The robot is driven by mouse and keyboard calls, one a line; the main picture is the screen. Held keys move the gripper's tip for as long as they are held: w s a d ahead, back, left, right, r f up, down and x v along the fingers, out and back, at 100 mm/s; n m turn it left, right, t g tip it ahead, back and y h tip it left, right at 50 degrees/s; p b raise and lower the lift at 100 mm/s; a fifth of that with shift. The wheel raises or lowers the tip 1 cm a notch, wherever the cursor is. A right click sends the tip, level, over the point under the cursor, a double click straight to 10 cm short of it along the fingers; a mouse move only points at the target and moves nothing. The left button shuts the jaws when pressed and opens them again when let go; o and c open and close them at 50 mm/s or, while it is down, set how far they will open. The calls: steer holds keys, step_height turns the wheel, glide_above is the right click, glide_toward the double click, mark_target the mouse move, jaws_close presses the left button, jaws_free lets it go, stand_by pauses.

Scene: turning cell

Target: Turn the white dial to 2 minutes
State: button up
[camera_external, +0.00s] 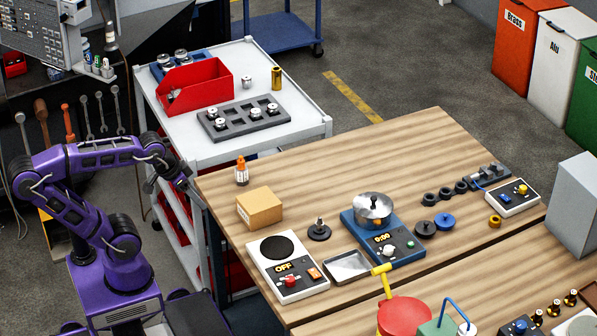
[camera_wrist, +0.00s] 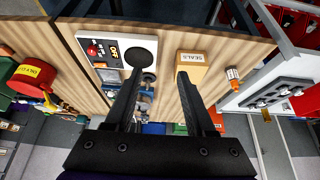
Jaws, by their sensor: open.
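The white dial (camera_external: 389,250) is a small round knob on the sloped front of a blue device (camera_external: 408,251). A round metal pan with a lidded knob (camera_external: 373,208) stands on the device's back part. My gripper (camera_external: 184,183) is at the table's left edge, far from the dial, and small in the outside view. In the wrist view my gripper (camera_wrist: 160,74) is open, with nothing between its fingers. The dial cannot be made out in the wrist view.
A white hot-plate unit (camera_external: 288,268) reading OFF, a cardboard box (camera_external: 259,208), an orange-capped bottle (camera_external: 242,171) and a black knobbed disc (camera_external: 319,231) stand between my gripper and the blue device. A metal tray (camera_external: 347,267) lies left of the device.

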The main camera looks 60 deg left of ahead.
steer(key=shift+o, duration=0.3)
steer(key=shift+w+r, duration=0.25)
steer(key=shift+w, duration=0.05)
steer(key=w+d+r+n+t+y+b, duration=0.1)
steer(key=w+d+r+n+t, duration=0.15)
steer(key=w+r, duration=0.6)
steer(key=w+d+r+n+t, duration=0.25)
steer(key=w+r+n, duration=0.2)
steer(key=w, duration=0.65)
steer(key=w+d+r+n+t+y+b, duration=0.1)
steer(key=w+r+n+t, duration=0.2)
steer(key=w+r, duration=0.55)
steer(key=w+r+n+t+h, duration=0.25)
steer(key=w+r+n, duration=0.35)
steer(key=r, duration=0.5)
steer(key=m+g+b, duration=0.6)
steer(key=m+g, duration=0.1)
steer(key=m, duration=0.9)
glide_toward(389, 248)
steer(key=shift+y, duration=0.25)
steer(key=x, duration=0.8)
steer(key=shift+w+d+f, duration=0.1)
steer(key=shift+w+f, duration=0.05)
